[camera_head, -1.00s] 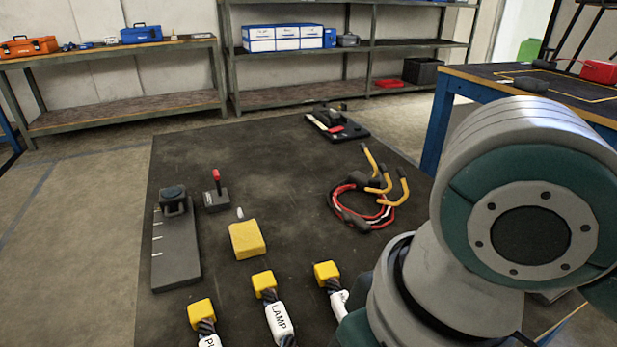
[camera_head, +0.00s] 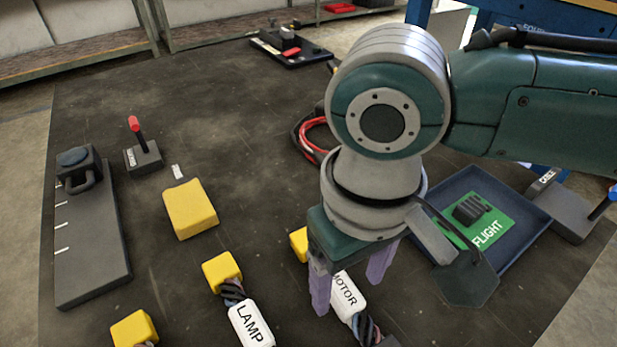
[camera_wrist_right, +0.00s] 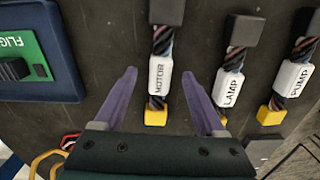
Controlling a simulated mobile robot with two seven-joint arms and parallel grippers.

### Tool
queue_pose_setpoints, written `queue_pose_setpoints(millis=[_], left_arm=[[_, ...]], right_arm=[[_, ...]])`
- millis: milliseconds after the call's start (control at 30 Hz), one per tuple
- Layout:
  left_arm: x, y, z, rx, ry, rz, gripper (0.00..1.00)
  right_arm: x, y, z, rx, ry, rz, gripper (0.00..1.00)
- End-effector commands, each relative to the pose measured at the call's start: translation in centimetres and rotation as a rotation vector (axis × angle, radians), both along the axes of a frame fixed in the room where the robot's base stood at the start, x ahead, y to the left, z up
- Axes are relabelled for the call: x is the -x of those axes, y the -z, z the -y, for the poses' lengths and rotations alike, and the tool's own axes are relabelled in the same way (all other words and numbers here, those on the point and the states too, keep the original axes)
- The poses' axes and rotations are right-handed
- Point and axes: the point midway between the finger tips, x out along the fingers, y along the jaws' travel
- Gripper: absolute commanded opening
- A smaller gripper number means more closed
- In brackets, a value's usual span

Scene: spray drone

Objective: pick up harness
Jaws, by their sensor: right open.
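My right gripper (camera_head: 349,297) is open and points down over the MOTOR harness (camera_head: 345,292). That harness has a yellow end, dark twisted wires and a white MOTOR label. In the right wrist view the MOTOR harness (camera_wrist_right: 159,77) lies between the two purple fingers of the gripper (camera_wrist_right: 160,71), which are apart and hold nothing. I cannot tell how high the fingers are above it. The LAMP harness (camera_head: 250,325) lies to the left. The PUMP harness (camera_wrist_right: 294,78) shows in the wrist view. In the head view only the yellow end (camera_head: 134,328) of a further harness shows. My left gripper is not in view.
A blue tray (camera_head: 532,205) with a green FLIGHT board (camera_head: 487,232) stands to the right. A yellow block (camera_head: 190,208), a red-tipped switch (camera_head: 143,155) and a dark fixture (camera_head: 92,240) stand left. Red looped cables (camera_head: 312,135) are partly hidden behind my arm.

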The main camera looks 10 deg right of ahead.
Motion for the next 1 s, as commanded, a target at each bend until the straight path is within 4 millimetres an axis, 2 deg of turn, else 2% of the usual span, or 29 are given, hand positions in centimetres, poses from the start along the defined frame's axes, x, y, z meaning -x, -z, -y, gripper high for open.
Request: queue_pose_setpoints(millis=[33, 133, 433, 1000], left_arm=[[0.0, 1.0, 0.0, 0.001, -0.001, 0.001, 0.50], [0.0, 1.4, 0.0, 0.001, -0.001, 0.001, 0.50], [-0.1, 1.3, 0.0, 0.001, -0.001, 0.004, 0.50], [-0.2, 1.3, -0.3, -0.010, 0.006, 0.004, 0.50]], right_arm=[[0.0, 1.3, -0.1, 0.000, 0.000, 0.000, 0.72], [0.0, 2.4, 0.0, 0.000, -0.001, 0.000, 0.72], [0.0, 2.6, 0.0, 0.000, -0.001, 0.001, 0.71], [0.0, 2.6, 0.0, 0.000, -0.001, 0.001, 0.07]])
